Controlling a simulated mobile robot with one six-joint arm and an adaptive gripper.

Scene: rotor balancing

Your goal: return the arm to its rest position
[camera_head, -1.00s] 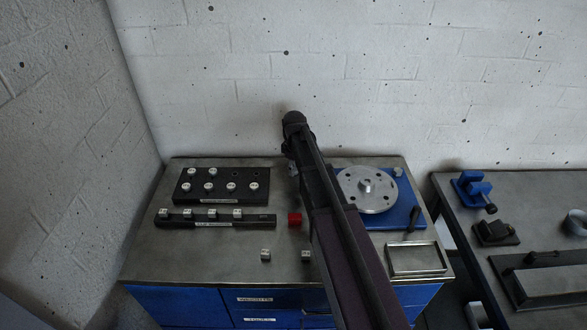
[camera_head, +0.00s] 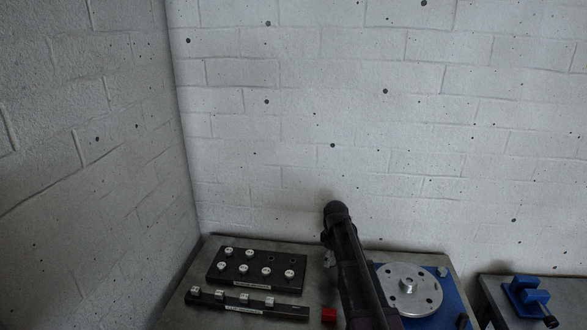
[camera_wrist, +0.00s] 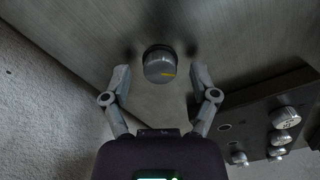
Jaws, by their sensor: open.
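My arm (camera_head: 354,272) reaches over the bench from the lower edge of the head view, its far end near the back wall. In the wrist view my gripper (camera_wrist: 162,78) is open, with its two fingers wide apart.
A black block with several silver knobs (camera_head: 256,267) and a black rail (camera_head: 246,305) stand left of the arm. A silver disc (camera_head: 412,288) on a blue base lies right. A blue vise (camera_head: 527,294) sits on another bench.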

